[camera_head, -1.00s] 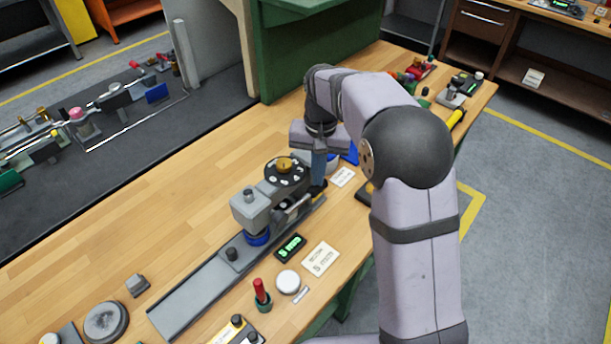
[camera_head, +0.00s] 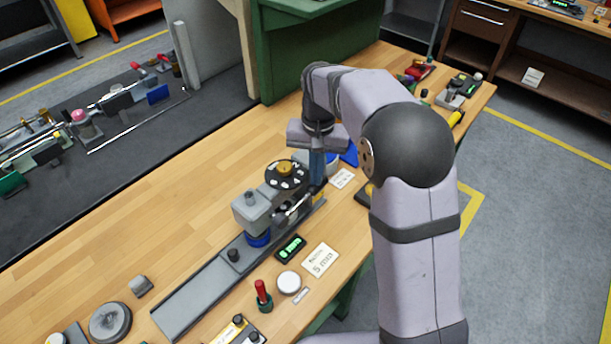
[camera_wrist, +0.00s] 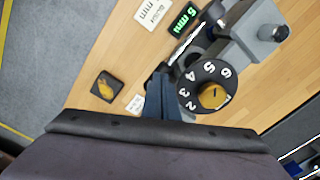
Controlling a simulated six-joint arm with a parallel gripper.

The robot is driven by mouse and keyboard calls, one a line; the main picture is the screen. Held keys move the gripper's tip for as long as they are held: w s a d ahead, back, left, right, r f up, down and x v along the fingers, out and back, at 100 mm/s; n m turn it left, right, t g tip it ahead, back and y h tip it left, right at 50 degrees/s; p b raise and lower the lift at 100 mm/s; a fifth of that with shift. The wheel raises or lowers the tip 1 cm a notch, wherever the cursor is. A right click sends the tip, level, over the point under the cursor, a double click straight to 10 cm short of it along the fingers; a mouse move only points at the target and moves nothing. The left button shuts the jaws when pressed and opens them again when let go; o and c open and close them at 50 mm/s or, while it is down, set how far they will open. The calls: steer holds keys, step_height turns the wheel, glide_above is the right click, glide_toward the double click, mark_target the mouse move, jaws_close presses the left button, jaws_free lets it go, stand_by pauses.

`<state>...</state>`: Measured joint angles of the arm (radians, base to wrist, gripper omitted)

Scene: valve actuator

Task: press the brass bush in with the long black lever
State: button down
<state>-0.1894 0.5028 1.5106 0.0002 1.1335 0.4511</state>
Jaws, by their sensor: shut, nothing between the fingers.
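A grey press fixture (camera_head: 252,208) stands on a long grey rail on the wooden bench, and also shows in the wrist view (camera_wrist: 262,30). Beside it is a black numbered dial (camera_head: 274,181) with a brass-coloured round piece (camera_head: 285,169) at its centre, seen in the wrist view (camera_wrist: 213,96) too. I cannot tell whether this is the bush. A dark rod with a rounded end (camera_head: 296,209) slants out by the fixture; it may be the lever. My gripper (camera_head: 317,178) is shut and empty, pointing down beside the dial. Its blue-grey fingers (camera_wrist: 166,88) partly hide the dark parts there; contact is unclear.
A small black pad with a yellow piece (camera_wrist: 106,86) sits left of the fingers. Bench behind the fixture is clear.

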step_height(320, 180, up, 7)
steer(key=s+a+p, duration=0.1)
steer(key=p, duration=0.4)
steer(key=shift+s+a+f, duration=0.15)
steer(key=shift+a, duration=0.1)
stand_by(0.3)
stand_by(0.4)
step_height(320, 180, up, 5)
steer(key=p, duration=0.4)
steer(key=shift+p, duration=0.4)
steer(key=s+d+f+n+b, duration=0.1)
steer(key=s+d+f+b, duration=0.3)
steer(key=s+f, duration=0.3)
steer(key=s+d+f+n+b, duration=0.2)
steer(key=s+d+f+b, duration=0.2)
steer(key=s, duration=1.1)
step_height(320, 180, down, 4)
steer(key=shift+d+f, duration=0.15)
steer(key=shift+d, duration=0.95)
